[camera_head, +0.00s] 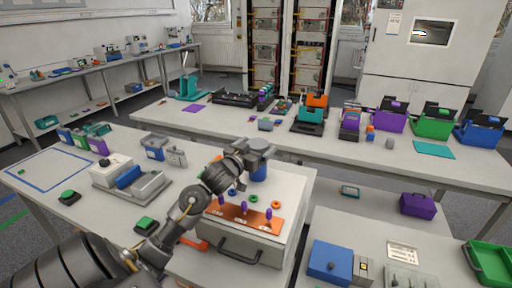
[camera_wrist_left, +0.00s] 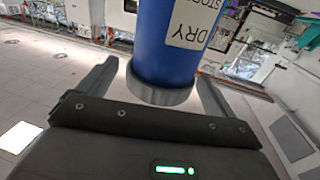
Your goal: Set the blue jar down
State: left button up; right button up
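The blue jar (camera_head: 259,173) is at the back of the white box's top (camera_head: 295,187) in the head view. It looks upright, but I cannot tell for sure whether its base touches the surface. In the left wrist view the jar (camera_wrist_left: 172,45) shows a white label with dark letters and a grey end toward my gripper. My left gripper (camera_head: 260,146) is over the jar's upper end. Its fingers (camera_wrist_left: 158,72) stand on either side of the jar, with a visible gap at the left finger, so it looks open. My right gripper is not in view.
An orange plate (camera_head: 236,216) with purple pegs and several coloured rings lie on the box top near the jar. A grey fixture with a blue block (camera_head: 128,177) stands to the left. The rear bench (camera_head: 325,151) holds coloured bins. A blue box (camera_head: 329,262) stands at front right.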

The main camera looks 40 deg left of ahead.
pick_arm(q)
jog(key=shift+r, duration=0.15)
jog(key=shift+s, duration=0.25)
jog(key=s+d+b, duration=0.1)
jog(key=s, duration=1)
jog(key=shift+s+d+b, duration=0.2)
jog(key=shift+d+b, duration=0.1)
jog(key=shift+d, duration=0.1)
jog(key=shift+d, duration=0.1)
